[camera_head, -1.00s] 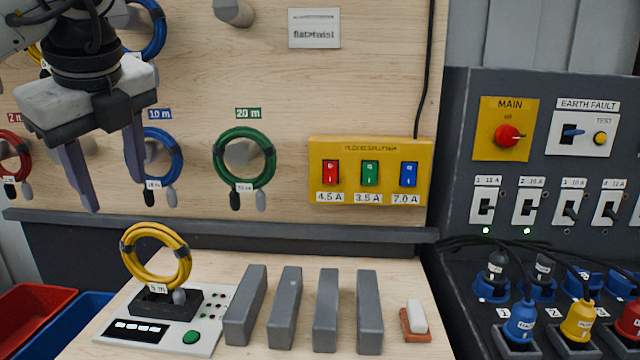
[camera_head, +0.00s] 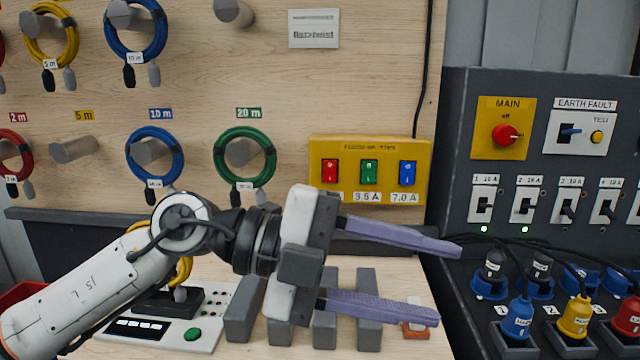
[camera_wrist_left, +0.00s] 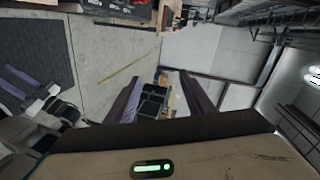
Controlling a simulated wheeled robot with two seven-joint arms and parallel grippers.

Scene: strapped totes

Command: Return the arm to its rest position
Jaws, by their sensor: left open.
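My left arm reaches in from the lower left in the head view. My left gripper (camera_head: 425,275) points to the right, its two purple-grey fingers spread wide with nothing between them. It hangs in front of the workbench and hides part of the grey blocks. In the left wrist view the fingers of the left gripper (camera_wrist_left: 160,90) also stand apart and empty, with floor and walls beyond. My right gripper does not show clearly in the head view; a purple-fingered gripper (camera_wrist_left: 22,85) appears at the left of the wrist view.
A yellow cable coil (camera_head: 183,270) sits on the tester (camera_head: 150,328), partly behind my arm. Several grey blocks (camera_head: 369,300) stand on the bench. The yellow switch box (camera_head: 320,190) and coils such as the green one (camera_head: 268,160) are on the board. Plugs (camera_head: 519,318) fill the right.

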